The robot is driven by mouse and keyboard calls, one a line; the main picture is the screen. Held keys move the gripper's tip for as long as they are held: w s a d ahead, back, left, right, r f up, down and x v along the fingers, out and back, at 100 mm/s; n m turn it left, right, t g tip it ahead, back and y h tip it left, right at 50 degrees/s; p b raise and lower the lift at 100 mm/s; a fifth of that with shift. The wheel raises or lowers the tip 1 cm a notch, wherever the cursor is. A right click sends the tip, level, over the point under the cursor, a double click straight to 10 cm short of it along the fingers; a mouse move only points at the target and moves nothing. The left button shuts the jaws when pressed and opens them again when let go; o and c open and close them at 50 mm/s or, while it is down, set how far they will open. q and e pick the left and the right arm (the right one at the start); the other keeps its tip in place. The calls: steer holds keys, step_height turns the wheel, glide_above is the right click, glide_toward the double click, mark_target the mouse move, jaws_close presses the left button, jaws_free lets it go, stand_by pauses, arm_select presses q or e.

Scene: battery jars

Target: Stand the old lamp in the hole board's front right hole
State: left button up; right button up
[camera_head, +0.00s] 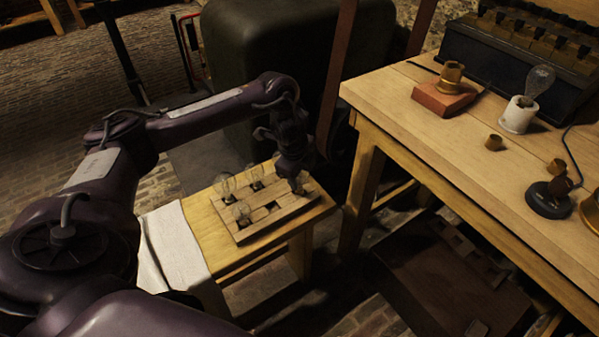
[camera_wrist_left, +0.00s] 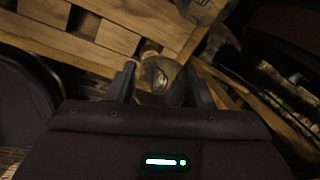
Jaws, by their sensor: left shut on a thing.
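My left gripper (camera_head: 298,188) points down over the board's right side. In the left wrist view it (camera_wrist_left: 160,88) is shut on a rounded, greyish glass lamp (camera_wrist_left: 157,75), which I take to be the old lamp. The board (camera_wrist_left: 60,40) shows behind it there with dark square holes. My right gripper is not in view.
A white cloth (camera_head: 172,245) hangs over the small table's left end. The workbench (camera_head: 440,140) at right carries a brass socket on a red block (camera_head: 445,97), a white holder with a clear lamp (camera_head: 519,113) and a dark jar rack (camera_head: 520,50). A dark green rounded cabinet (camera_head: 290,60) stands behind.

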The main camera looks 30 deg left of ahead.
arm_select(q)
steer(key=shift+f, duration=0.55)
steer(key=o, duration=1.2)
steer(key=shift+c, duration=0.2)
